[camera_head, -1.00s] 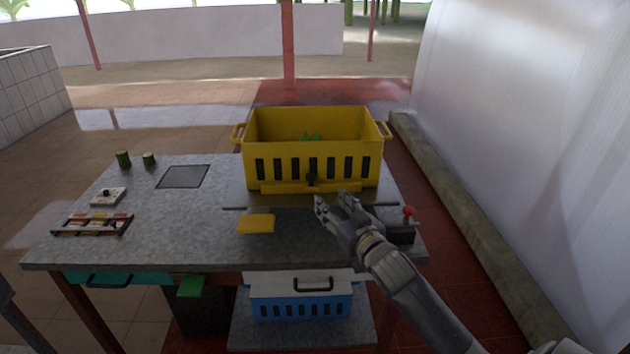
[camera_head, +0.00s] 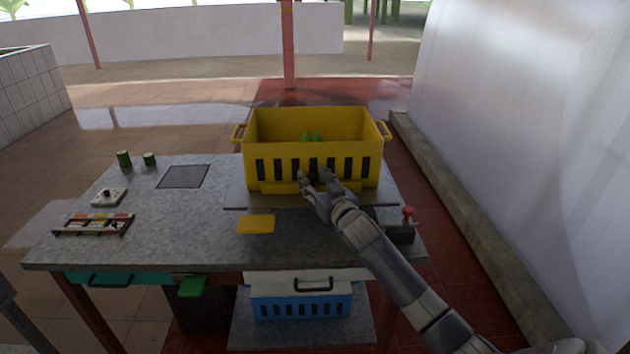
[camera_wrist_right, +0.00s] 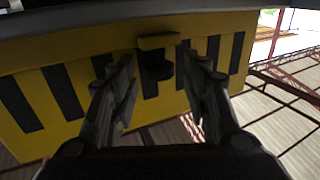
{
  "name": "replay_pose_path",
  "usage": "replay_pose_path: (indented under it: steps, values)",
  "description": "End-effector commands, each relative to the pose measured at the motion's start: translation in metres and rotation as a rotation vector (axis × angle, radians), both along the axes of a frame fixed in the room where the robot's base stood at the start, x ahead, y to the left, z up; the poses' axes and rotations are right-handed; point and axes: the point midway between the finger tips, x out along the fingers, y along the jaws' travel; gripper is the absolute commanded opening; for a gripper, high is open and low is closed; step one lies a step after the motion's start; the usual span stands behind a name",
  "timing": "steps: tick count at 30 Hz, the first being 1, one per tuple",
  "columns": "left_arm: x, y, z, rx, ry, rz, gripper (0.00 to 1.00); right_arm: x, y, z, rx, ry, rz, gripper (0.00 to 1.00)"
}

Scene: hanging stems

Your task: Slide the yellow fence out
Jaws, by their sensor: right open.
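The yellow fence (camera_head: 282,188) shows as a low strip along the foot of the yellow slotted crate's (camera_head: 262,150) front. A dark knob with a small yellow bracket (camera_wrist_right: 157,42) shows at the crate front in the right wrist view. My right gripper (camera_head: 314,177) is open in front of the crate and partly covers the fence and knob in the head view. In the wrist view its fingers (camera_wrist_right: 160,78) stand on either side of the dark knob (camera_wrist_right: 160,68), apart from each other. Whether they touch it is unclear. My left gripper is not in view.
The grey table (camera_head: 200,225) holds a yellow plate (camera_head: 256,224) and, at right, a dark box with a red-knobbed lever (camera_head: 408,213). Small items and green cylinders (camera_head: 124,159) lie at left. Green pieces (camera_head: 311,137) are inside the crate. The table's middle left is clear.

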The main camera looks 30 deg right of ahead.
Motion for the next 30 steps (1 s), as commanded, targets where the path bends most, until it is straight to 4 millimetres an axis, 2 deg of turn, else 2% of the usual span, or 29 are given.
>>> replay_pose_path:
  steps: [6, 12, 18, 25, 30]
  values:
    - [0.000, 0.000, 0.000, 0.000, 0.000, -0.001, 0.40, 0.000, 0.000, 0.000, 0.000, 0.000, 0.000, 0.44]
    - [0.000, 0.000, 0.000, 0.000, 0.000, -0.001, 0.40, 0.000, 0.000, 0.000, 0.000, 0.000, 0.000, 0.00]
    - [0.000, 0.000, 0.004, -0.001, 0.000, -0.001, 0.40, -0.004, 0.003, 0.001, 0.002, 0.001, 0.002, 0.00]
    - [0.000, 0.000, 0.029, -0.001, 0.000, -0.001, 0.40, -0.033, 0.022, 0.002, 0.007, 0.004, 0.002, 0.00]
    - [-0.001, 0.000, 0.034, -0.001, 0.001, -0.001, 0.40, -0.046, 0.029, 0.001, 0.003, 0.002, 0.000, 0.00]
